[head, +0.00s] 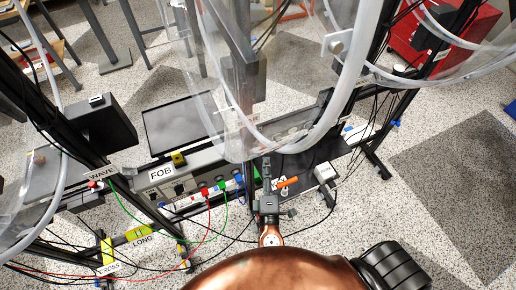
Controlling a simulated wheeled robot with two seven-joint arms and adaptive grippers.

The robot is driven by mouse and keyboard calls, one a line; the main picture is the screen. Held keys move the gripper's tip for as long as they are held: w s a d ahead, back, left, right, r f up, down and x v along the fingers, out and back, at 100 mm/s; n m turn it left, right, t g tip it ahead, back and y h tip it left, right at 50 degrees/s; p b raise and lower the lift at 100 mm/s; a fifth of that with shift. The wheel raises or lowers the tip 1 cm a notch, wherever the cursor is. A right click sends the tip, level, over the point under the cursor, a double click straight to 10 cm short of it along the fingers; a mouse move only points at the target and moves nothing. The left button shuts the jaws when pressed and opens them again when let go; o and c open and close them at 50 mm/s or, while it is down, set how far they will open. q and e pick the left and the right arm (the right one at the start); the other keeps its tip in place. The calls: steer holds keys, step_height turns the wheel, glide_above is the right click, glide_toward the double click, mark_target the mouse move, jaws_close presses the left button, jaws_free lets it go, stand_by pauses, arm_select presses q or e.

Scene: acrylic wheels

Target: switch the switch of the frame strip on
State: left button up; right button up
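A pale strip (214,189) with red, green and blue plugs runs along the lower bar of the dark frame, to the left of my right gripper. It looks like the frame strip; its switch is too small to make out. My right gripper (266,172) reaches up from the bottom middle, close to the strip's right end and in front of the frame. Its fingers look narrow and dark against the dark panel, so I cannot tell whether they are open or touch anything. My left gripper is not in view.
Clear curved acrylic wheels (352,85) hang over the frame.

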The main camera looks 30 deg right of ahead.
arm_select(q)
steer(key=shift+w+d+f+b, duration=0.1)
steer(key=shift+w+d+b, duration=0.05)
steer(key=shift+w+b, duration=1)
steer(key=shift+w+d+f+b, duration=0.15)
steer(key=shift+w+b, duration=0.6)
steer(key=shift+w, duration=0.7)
arm_select(e)
steer(key=w+d+f, duration=0.3)
steer(key=w+f, duration=0.1)
steer(key=w, duration=0.4)
steer(key=shift+d+f, duration=0.3)
steer(key=shift+f, duration=0.1)
steer(key=shift+c, duration=0.5)
jaws_close()
